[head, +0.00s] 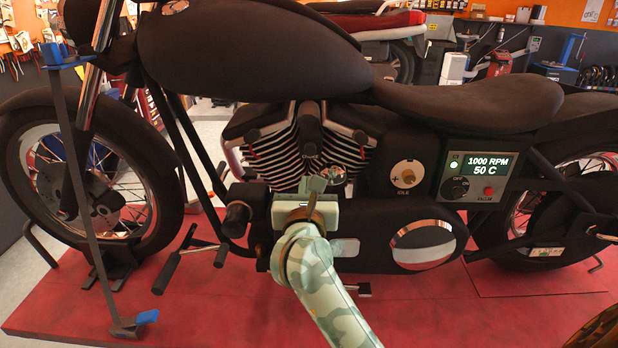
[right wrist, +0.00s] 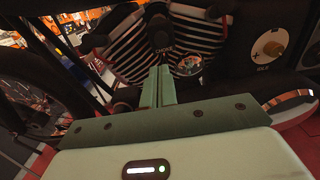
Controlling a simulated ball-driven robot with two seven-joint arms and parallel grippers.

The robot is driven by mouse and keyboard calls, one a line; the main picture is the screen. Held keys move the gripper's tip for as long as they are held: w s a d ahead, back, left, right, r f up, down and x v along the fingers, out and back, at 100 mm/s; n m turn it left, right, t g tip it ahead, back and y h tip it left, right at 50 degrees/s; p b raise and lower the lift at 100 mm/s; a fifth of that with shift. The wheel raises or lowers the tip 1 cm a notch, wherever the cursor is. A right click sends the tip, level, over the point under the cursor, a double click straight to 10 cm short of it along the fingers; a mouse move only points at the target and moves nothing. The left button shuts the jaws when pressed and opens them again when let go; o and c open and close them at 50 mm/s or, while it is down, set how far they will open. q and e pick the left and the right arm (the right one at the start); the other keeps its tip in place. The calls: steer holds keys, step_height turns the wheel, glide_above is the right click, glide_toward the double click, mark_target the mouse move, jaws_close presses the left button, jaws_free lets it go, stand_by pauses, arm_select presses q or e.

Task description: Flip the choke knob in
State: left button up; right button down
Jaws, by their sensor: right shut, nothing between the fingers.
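The dark round choke knob (head: 310,148) sits between the finned cylinders in the middle of the motorcycle engine. It also shows in the right wrist view (right wrist: 159,36), with a small, hardly legible label beneath it. How far in or out it stands is hard to tell. My right gripper (head: 314,184) is below the knob in the head view, in front of the engine. In the right wrist view its fingers (right wrist: 160,75) are shut together with nothing between them, pointing toward the knob. They appear apart from it. My left gripper is not in view.
A brass idle knob (head: 407,174) is to the right of the engine. Further right is a control panel (head: 476,175) reading 1000 RPM and 50 C, with a green light. A round chrome-rimmed part (head: 336,176) sits just right of the gripper. The motorcycle stands on a red lift (head: 240,305).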

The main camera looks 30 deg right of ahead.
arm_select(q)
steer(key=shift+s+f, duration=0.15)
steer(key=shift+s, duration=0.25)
arm_select(e)
steer(key=v, duration=0.2)
steer(key=shift+s+r, duration=0.1)
steer(key=shift+s, duration=0.35)
steer(key=shift+s+r, duration=0.1)
